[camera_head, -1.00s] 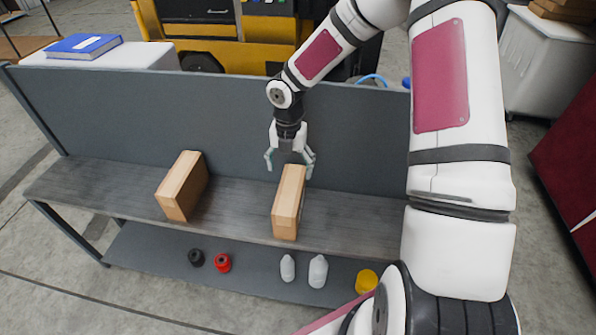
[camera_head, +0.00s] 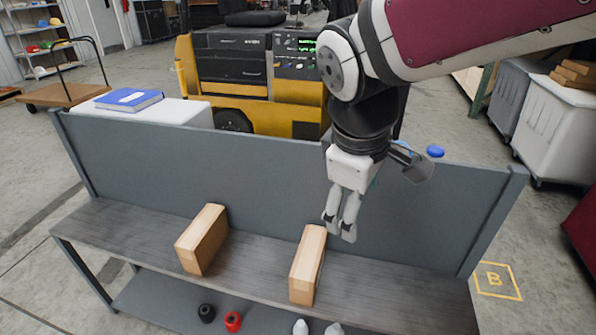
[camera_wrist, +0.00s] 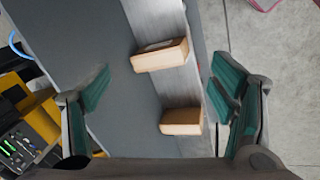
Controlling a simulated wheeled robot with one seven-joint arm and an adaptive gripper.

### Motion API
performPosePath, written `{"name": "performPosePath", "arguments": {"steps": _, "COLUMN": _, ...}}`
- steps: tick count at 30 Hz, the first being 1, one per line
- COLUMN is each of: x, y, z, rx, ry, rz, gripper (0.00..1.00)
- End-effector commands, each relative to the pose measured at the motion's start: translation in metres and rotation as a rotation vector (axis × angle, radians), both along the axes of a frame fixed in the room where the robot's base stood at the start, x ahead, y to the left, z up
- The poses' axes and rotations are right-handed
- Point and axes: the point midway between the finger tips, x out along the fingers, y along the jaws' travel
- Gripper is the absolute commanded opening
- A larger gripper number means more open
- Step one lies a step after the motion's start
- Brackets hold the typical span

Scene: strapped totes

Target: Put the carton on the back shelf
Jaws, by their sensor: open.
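Two tan cartons stand upright on a grey wood-look shelf (camera_head: 250,262) in the head view, one left (camera_head: 202,240) and one right (camera_head: 307,265). Both also show in the wrist view, an upper one (camera_wrist: 160,56) and a lower one (camera_wrist: 181,122); I cannot tell which is which. My gripper (camera_head: 340,228) is open and empty, above and a little right of the right carton, in front of the grey back panel (camera_head: 260,190). Its fingers stand wide apart in the wrist view (camera_wrist: 160,95). It appears to touch neither carton.
A lower shelf holds a black item (camera_head: 206,313), a red item (camera_head: 232,321) and white bottles (camera_head: 301,327). Behind the panel are a white box with a blue book (camera_head: 129,99) and a yellow machine (camera_head: 255,85). The shelf between the cartons is clear.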

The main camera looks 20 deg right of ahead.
Motion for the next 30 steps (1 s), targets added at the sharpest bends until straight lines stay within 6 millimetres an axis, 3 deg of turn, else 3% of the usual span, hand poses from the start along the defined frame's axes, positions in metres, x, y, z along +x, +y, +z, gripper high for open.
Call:
{"name": "performPosePath", "arguments": {"steps": 6, "x": -0.054, "y": 0.021, "z": 0.019, "rx": 0.218, "ry": -0.170, "rz": -0.348, "gripper": 0.78}}
{"name": "performPosePath", "arguments": {"steps": 12, "x": -0.078, "y": 0.032, "z": 0.021, "rx": 0.358, "ry": -0.221, "rz": -0.514, "gripper": 0.78}}
{"name": "performPosePath", "arguments": {"steps": 30, "x": -0.081, "y": 0.034, "z": 0.021, "rx": 0.381, "ry": -0.228, "rz": -0.544, "gripper": 0.78}}
